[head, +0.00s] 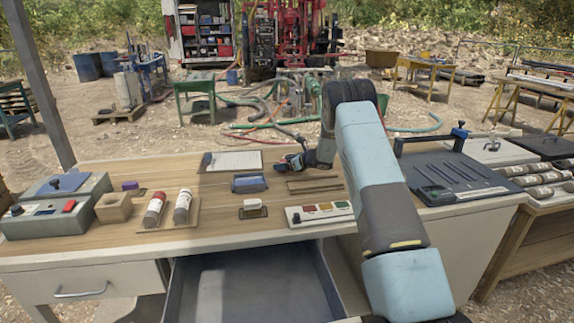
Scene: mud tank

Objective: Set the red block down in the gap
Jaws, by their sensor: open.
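My gripper (291,162) is over the far part of the wooden desk, small and seen from behind. It appears open, and I cannot make out anything between its fingers. No loose red block can be clearly picked out. A small dark red square (309,209) sits on a white strip near the desk's front, beside a green and an orange one; I cannot tell if it is a block. Two dark wooden strips (315,190) lie right of centre with a narrow gap between them, just in front of my gripper.
Red and white bottles (155,209), control boxes (45,218) and a wooden holder (113,208) stand left. A drawer (250,290) is open in front.

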